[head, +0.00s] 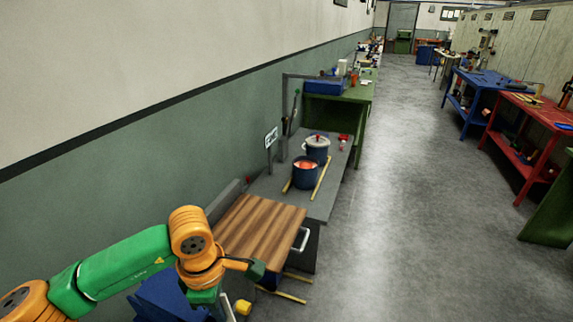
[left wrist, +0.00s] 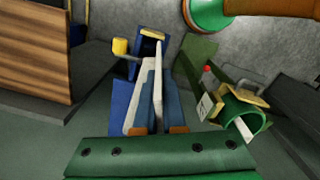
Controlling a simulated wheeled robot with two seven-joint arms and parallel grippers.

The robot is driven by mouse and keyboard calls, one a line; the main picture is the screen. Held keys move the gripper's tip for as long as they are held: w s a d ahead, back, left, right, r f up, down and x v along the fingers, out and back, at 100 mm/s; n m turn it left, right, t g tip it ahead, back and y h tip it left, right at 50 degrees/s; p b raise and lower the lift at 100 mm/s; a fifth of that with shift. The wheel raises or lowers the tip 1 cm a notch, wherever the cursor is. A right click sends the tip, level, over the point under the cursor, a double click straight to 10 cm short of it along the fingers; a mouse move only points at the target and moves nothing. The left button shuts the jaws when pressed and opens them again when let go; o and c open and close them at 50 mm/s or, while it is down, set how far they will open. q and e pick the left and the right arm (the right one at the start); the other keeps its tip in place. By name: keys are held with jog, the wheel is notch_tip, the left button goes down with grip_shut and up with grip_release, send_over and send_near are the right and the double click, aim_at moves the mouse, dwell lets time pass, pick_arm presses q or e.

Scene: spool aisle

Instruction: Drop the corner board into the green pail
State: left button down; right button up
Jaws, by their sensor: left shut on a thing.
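My left gripper (left wrist: 155,100) is shut on a long pale strip, the corner board (left wrist: 158,85), which stands out between its blue fingers in the left wrist view. In the head view my left gripper (head: 203,298) is low beside the wooden-topped bench, and the board is not clear there. A green, rounded, hollow-looking thing (left wrist: 243,118), which may be the green pail, is to the right of the gripper and apart from it in the left wrist view. I cannot make it out in the head view. My right gripper is not in view.
The wooden bench top (head: 258,228) is close to my left arm. Beyond it a grey bench (head: 321,205) carries a blue pot (head: 305,178) and a lidded pot (head: 317,150). A wall runs along the left. The grey aisle floor (head: 400,200) is clear; blue and red benches line the right.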

pick_arm(q)
jog(key=s+a+r+m+b, duration=0.1)
jog(key=s+m, duration=0.4)
jog(key=m, duration=1.3)
jog(key=shift+s+a+r+b, duration=0.35)
jog(key=shift+a+b, duration=0.55)
jog(key=shift+a, duration=0.15)
